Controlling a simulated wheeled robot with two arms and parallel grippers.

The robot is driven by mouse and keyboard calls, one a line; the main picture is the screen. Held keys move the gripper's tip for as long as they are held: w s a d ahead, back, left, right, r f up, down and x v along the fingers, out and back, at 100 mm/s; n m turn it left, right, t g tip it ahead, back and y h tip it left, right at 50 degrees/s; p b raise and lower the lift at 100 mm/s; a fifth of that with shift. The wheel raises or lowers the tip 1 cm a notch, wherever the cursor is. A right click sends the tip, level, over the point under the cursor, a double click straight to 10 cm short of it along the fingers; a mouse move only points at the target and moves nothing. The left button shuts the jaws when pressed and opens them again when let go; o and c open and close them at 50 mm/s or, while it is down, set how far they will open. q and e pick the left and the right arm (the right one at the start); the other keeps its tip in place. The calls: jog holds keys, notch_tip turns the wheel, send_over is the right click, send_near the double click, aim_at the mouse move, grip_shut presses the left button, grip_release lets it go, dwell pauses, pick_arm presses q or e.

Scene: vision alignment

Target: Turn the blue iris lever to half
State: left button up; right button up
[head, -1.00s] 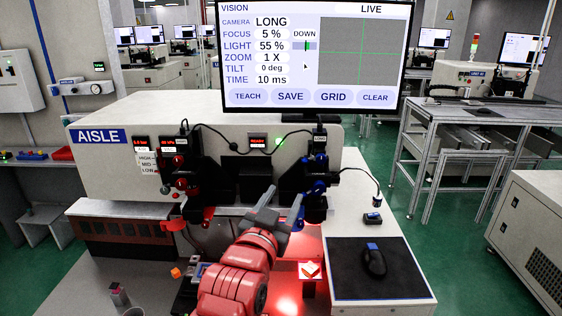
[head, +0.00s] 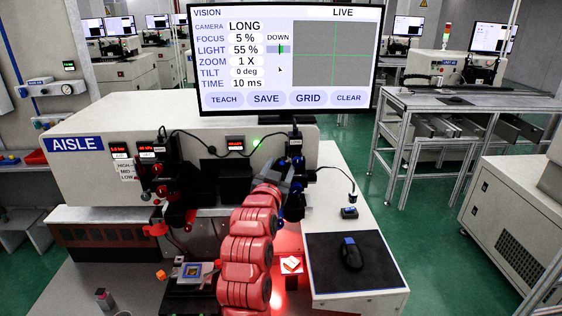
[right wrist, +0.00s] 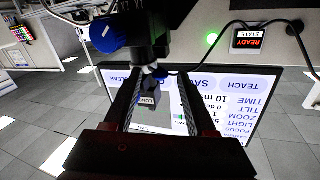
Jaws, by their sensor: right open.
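The long camera (head: 294,142), a black unit with blue controls, hangs at the front right of the machine. A big blue knob (right wrist: 112,33) shows in the right wrist view. A smaller blue piece on the black lens, which looks like the iris lever (right wrist: 158,72), sits near my fingertips. My right gripper (head: 288,168) reaches up to the camera's lower part, and its arm hides some of it. In the right wrist view its two fingers (right wrist: 160,82) are apart, with a LONG tag (right wrist: 148,102) seen between them. Contact cannot be told. My left gripper is not in view.
A second camera with red knobs (head: 158,168) hangs to the left. The monitor (head: 288,58) stands above the machine. A lit red-and-white target (head: 291,264) is below the long camera.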

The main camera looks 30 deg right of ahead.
jog(key=shift+w+d, duration=0.25)
jog(key=shift+w, duration=0.1)
jog(key=shift+c, duration=0.4)
grip_shut()
jog(key=shift+f+b, duration=0.2)
jog(key=shift+b, duration=0.2)
jog(key=w+m+g+h+b, duration=0.1)
jog(key=m+g+h+b, duration=0.1)
jog(key=g+b, duration=0.1)
jog(key=w+m+g+h+b, duration=0.1)
jog(key=m+g+h+b, duration=0.1)
jog(key=m+g+b, duration=0.1)
jog(key=w+m+g+h+b, duration=0.1)
jog(key=w+m+g+b, duration=0.1)
jog(key=m+g+b, duration=0.1)
jog(key=shift+a+r+g+h+b, duration=0.15)
jog(key=shift+r+g+h+b, duration=0.2)
jog(key=shift+g+b, duration=0.8)
jog(key=shift+f+t, duration=0.15)
jog(key=shift+t, duration=0.1)
